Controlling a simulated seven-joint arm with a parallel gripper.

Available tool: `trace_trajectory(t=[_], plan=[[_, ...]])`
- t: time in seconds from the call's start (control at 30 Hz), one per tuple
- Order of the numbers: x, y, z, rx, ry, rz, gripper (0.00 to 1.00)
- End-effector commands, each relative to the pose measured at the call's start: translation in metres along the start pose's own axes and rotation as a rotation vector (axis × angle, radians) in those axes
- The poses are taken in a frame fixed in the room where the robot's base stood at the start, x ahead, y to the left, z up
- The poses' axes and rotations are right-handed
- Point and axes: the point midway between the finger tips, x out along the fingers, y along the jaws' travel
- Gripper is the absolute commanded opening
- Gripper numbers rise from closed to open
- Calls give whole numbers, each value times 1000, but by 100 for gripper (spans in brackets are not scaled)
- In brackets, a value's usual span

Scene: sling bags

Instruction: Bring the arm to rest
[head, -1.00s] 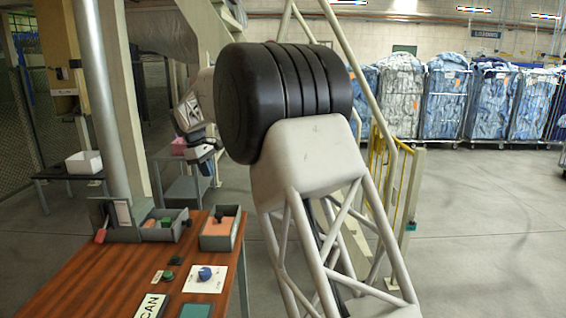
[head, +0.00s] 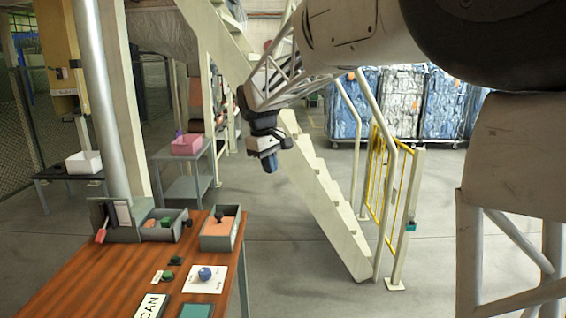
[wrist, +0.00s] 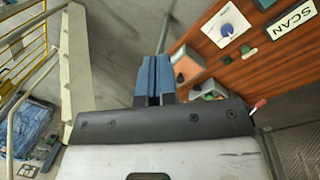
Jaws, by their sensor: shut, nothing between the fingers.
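My gripper (head: 269,161) hangs in the air at the middle of the head view, to the right of the wooden table (head: 104,262) and in front of the staircase. Its blue fingers are together and empty. In the wrist view, the shut fingers of my gripper (wrist: 154,78) point toward the table edge and the grey floor, touching nothing. My arm reaches in from the upper right of the head view.
The table bears a tray with an orange pad (head: 221,230), a blue knob on a white plate (head: 205,274) and a SCAN sign (head: 150,306). Behind stand a pink bin (head: 187,144), pale stairs (head: 325,205), a yellow gate (head: 383,180) and laundry carts (head: 402,101). Open floor lies between.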

Motion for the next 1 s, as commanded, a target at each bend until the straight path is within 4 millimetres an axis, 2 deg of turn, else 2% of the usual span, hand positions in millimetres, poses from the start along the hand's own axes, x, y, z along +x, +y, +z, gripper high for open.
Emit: trace_trajectory(t=[0.03, 0.1, 0.47, 1.0], plan=[[-2, 0, 16, 21, 6, -1, 0], [-2, -1, 35, 52, 14, -4, 0], [2, -14, 132, 206, 57, -13, 0], [29, -55, 268, 440, 121, -27, 0]])
